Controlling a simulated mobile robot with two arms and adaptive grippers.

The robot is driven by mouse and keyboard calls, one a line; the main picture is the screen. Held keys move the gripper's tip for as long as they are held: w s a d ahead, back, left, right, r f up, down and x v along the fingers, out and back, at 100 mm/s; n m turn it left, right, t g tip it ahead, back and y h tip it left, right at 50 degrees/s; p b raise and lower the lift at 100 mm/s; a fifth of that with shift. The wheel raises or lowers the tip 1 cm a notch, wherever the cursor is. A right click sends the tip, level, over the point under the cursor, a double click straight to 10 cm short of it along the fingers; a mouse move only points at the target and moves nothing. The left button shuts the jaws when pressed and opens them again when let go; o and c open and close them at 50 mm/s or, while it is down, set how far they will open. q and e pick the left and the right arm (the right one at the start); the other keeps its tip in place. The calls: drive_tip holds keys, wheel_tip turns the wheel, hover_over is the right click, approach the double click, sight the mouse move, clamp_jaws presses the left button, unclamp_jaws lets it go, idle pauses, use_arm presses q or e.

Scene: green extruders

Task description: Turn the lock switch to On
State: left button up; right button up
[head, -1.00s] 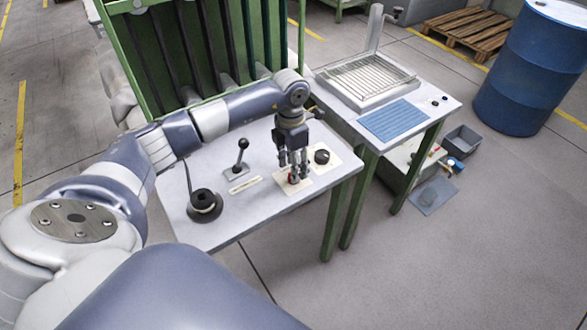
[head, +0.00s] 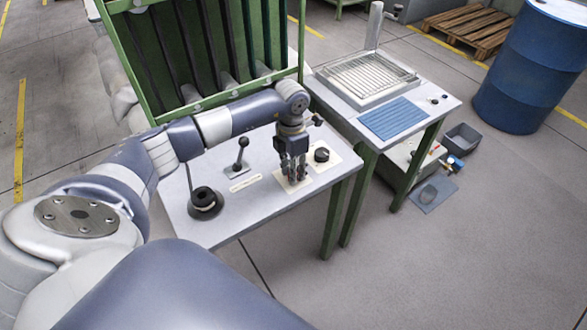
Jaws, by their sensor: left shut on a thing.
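The lock switch (head: 293,179) is a small red part on a pale plate on the grey-white control table (head: 240,222). It is mostly hidden by my left gripper (head: 293,176), which points straight down over it. The fingers are shut on the red switch. Which way the switch is turned cannot be made out. My right gripper is not in view.
A black round knob (head: 321,155) sits close to the right of my left gripper. A black-balled lever (head: 241,148) and a round black fixture (head: 204,201) stand to the left. A green frame (head: 135,75) rises behind. A second table with a blue mat (head: 393,119) is at right.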

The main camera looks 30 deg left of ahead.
use_arm(q)
drive_tip(key=shift+n, duration=0.3)
drive_tip(key=n, duration=1.1)
drive_tip(key=shift+r+t+p, duration=0.1)
drive_tip(key=shift+t+p, duration=0.2)
drive_tip(key=shift+p, duration=0.1)
drive_tip(key=shift+w+a+n, duration=0.1)
drive_tip(key=shift+n, duration=0.2)
drive_tip(key=o, duration=1.1)
drive_tip(key=r, duration=1.2)
drive_tip(key=shift+s+a, duration=0.25)
drive_tip(key=shift+d+f, duration=0.1)
